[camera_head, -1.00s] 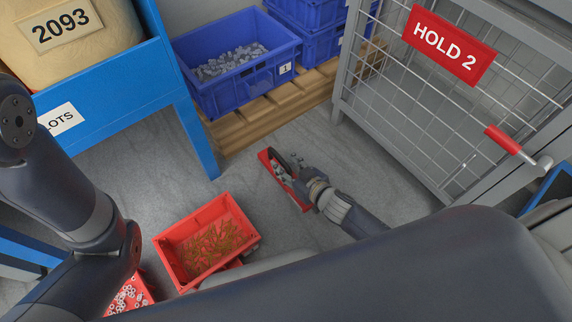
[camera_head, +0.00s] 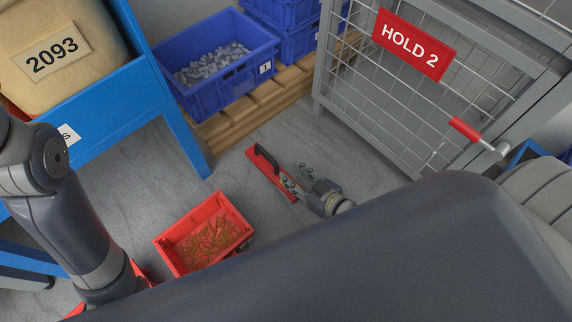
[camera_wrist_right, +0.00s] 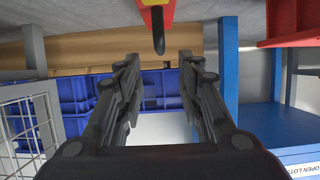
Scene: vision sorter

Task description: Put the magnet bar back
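The magnet bar appears to be the dark-handled piece (camera_head: 265,157) in a narrow red holder (camera_head: 257,174) on the grey floor. The wrist view shows a red part with a yellow band (camera_wrist_right: 154,3) and a dark end (camera_wrist_right: 158,35), ahead of and between my fingertips. My right gripper (camera_head: 298,178) is at the near right end of the red holder. In the wrist view its two fingers (camera_wrist_right: 158,62) are spread with nothing between them. How the bar sits in the holder is too small to tell. My left arm is at the left; its gripper is out of sight.
A red bin (camera_head: 222,205) of brass-coloured pieces stands left of the right gripper. A blue crate (camera_head: 226,88) of grey metal parts sits on a wooden pallet (camera_head: 238,118). The HOLD 2 cage (camera_head: 375,137) stands right. A blue stand (camera_head: 186,137) is left.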

